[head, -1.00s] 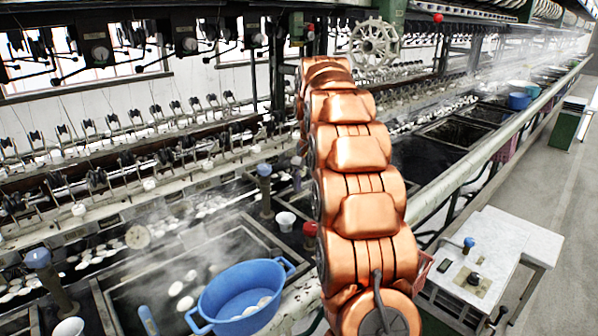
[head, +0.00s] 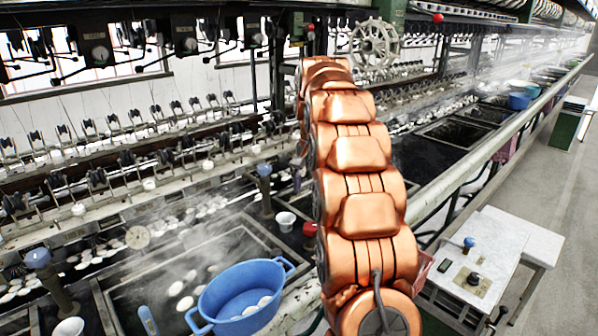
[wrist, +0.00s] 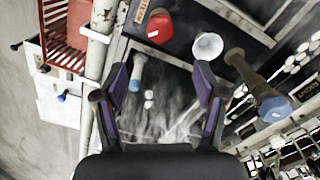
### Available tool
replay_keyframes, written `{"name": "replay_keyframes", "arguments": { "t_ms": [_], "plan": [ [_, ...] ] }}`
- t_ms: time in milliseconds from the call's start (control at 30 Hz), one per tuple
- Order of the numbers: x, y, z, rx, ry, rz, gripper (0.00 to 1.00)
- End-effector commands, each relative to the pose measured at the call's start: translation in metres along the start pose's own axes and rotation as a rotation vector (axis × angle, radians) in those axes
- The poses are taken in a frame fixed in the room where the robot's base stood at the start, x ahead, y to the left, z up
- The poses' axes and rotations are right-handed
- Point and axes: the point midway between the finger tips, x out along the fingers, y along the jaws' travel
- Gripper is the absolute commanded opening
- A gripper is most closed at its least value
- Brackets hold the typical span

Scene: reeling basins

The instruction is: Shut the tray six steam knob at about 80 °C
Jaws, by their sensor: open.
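In the wrist view my gripper (wrist: 160,75) is open and empty, its two dark fingers spread over a dark, steaming basin (wrist: 228,24). A red knob (wrist: 160,27) is beyond the fingertips, left of a white cup (wrist: 208,46). A blue-topped post (wrist: 236,57) stands right of the right finger. A pale blue-ended stick (wrist: 137,72), perhaps a thermometer, is by the left finger. In the head view the red knob (head: 310,229) shows beside my copper arm, which hides my gripper. I cannot read a tray number or a temperature.
A blue tub (head: 232,300) sits on the near basin, which holds white cocoons. Another blue-topped post (head: 38,260) stands at left. A white-topped control table (head: 495,250) is at right, and a red crate (wrist: 65,35) shows in the wrist view. The aisle at right is clear.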

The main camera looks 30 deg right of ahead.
Motion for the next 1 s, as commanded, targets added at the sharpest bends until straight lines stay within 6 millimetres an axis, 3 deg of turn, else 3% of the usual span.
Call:
{"name": "replay_keyframes", "arguments": {
  "t_ms": [633,1000],
  "plan": [
    [0.003,0.001,-0.002,0.009,-0.001,-0.004,0.71],
    [0.042,0.000,0.001,-0.002,-0.003,0.002,0.71]
  ]
}}
